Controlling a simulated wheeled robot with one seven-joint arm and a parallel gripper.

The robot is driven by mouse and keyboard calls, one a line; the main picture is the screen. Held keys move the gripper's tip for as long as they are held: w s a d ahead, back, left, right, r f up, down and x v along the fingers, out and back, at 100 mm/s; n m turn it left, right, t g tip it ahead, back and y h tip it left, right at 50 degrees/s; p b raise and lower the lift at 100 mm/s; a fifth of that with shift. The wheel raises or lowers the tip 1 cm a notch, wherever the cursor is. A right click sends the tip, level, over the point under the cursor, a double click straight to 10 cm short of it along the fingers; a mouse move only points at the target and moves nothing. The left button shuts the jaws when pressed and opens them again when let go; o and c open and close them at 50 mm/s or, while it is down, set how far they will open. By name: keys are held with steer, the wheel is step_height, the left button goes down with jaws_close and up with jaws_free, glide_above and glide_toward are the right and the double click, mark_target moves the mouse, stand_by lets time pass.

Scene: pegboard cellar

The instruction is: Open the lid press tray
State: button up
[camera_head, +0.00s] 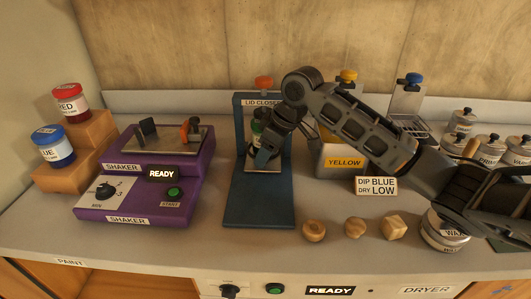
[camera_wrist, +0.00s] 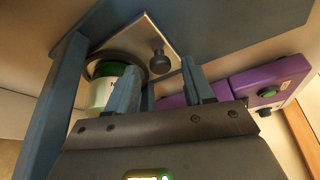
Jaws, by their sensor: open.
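The lid press (camera_head: 258,210) is a blue frame on a base, labelled LID CLOSER, with an orange knob on top. Its tray (camera_wrist: 140,36) shows in the wrist view as a silver plate with a dark round knob (camera_wrist: 158,62). A green and white can (camera_wrist: 112,88) stands at the tray; in the head view my gripper mostly hides it. My gripper (camera_head: 262,160) is in front of the press opening. In the wrist view its fingers (camera_wrist: 162,88) are apart and empty, with the tray knob showing beyond the gap between them. I cannot tell any contact.
A purple shaker (camera_head: 140,212) stands left of the press, with red (camera_head: 70,104) and blue (camera_head: 53,146) jars on wooden steps beyond. Several wooden pieces (camera_head: 355,227) lie at the front right. A YELLOW-labelled box (camera_head: 343,161) stands right of the press.

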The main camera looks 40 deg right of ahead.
steer(key=shift+w+f, duration=0.15)
steer(key=shift+f, duration=0.3)
steer(key=shift+c, duration=0.3)
steer(key=shift+a, duration=0.1)
jaws_close()
